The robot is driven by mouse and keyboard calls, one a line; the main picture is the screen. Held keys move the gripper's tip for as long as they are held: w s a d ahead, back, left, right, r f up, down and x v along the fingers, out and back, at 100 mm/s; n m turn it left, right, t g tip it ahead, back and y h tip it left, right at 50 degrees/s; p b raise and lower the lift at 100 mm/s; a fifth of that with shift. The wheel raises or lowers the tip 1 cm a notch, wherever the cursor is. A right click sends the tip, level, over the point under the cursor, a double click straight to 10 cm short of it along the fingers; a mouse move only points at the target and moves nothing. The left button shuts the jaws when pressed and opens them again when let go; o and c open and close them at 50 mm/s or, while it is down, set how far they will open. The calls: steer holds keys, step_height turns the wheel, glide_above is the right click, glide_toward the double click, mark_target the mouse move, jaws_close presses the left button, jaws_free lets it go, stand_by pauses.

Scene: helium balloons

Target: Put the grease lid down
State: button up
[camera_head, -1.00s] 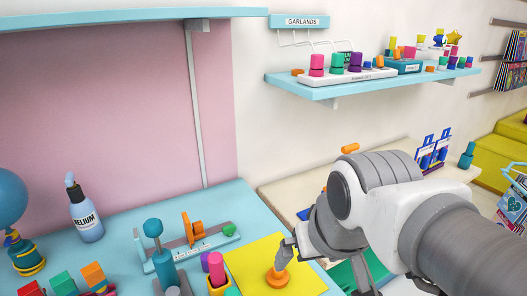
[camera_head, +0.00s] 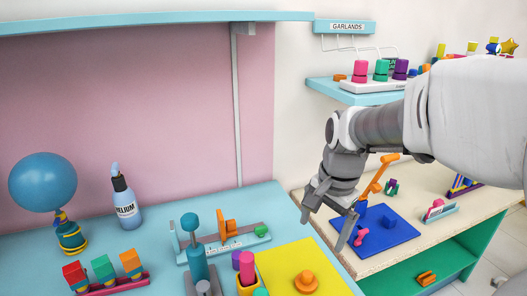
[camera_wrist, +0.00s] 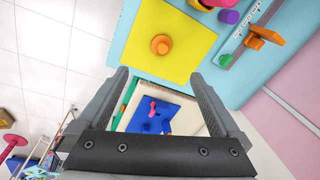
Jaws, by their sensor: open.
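The orange knobbed piece, which I take to be the grease lid (camera_head: 306,281), rests on the yellow mat (camera_head: 277,262) on the blue table. It also shows in the wrist view (camera_wrist: 161,44), lying on the yellow mat (camera_wrist: 177,67) with nothing touching it. My gripper (camera_head: 325,230) is open and empty. Its fingers are apart, up and to the right of the lid in the head view. In the wrist view my gripper (camera_wrist: 160,76) has its fingertips below the lid, with only the room showing between them.
A blue mat (camera_head: 380,232) with small pieces lies on the wooden table at right. Left of the yellow mat stand a pink-topped piece (camera_head: 246,268) and a blue post (camera_head: 195,255). The helium bottle (camera_head: 125,203) and blue balloon (camera_head: 43,183) are further left.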

steer(key=w+f+m+g, duration=0.2)
steer(key=w+f+m, duration=0.2)
steer(key=w+f, duration=0.15)
glide_toward(307, 274)
steer(key=shift+h, duration=0.3)
step_height(307, 274, down, 6)
steer(key=shift+f+b, duration=0.1)
steer(key=shift+b, duration=0.3)
steer(key=shift+s+a+f, duration=0.1)
steer(key=shift+f, duration=1.25)
steer(key=shift+a+f, duration=0.1)
steer(key=shift+f, duration=1.25)
steer(key=shift+r, duration=0.1)
steer(key=c, duration=1.4)
